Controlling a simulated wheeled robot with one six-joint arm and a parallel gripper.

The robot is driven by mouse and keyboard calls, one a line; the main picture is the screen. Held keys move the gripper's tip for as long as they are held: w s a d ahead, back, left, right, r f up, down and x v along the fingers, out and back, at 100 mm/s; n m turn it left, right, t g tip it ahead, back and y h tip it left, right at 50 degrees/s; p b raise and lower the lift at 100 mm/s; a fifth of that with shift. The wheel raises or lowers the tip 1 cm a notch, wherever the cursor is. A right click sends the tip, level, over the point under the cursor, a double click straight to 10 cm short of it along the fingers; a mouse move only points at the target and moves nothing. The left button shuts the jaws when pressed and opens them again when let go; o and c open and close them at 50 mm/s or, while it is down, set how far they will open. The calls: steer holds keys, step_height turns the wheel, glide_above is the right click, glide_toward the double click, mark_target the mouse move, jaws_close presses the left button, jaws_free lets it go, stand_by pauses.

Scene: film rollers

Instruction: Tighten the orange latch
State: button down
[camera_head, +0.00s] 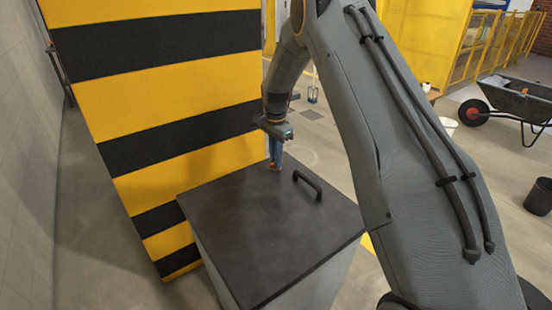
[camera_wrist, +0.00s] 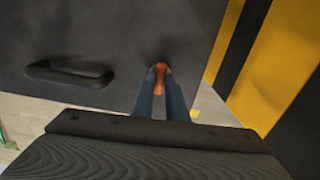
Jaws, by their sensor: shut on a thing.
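The orange latch (camera_wrist: 160,78) sits near the edge of a dark lid and shows between my fingertips in the wrist view. In the head view only a small orange bit of the latch (camera_head: 276,167) shows at the far edge of the lid. My gripper (camera_head: 275,160) points down at the lid, its blue-grey fingers shut on the latch. It also shows in the wrist view (camera_wrist: 160,92). The fingers cover part of the latch, so its turn angle is hard to tell.
The dark lid (camera_head: 250,235) tops a grey box and carries a black handle (camera_head: 308,184) beside the latch. A yellow-and-black striped panel (camera_head: 165,90) stands close on the left. A wheelbarrow (camera_head: 515,100) and a black bucket (camera_head: 539,196) stand off to the right.

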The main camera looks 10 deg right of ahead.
steer(key=c, duration=1.8)
jaws_free()
steer(key=shift+o, duration=0.2)
step_height(320, 180, up, 7)
steer(key=shift+r+b, duration=0.1)
steer(key=shift+b, duration=0.6)
steer(key=shift+r, duration=0.35)
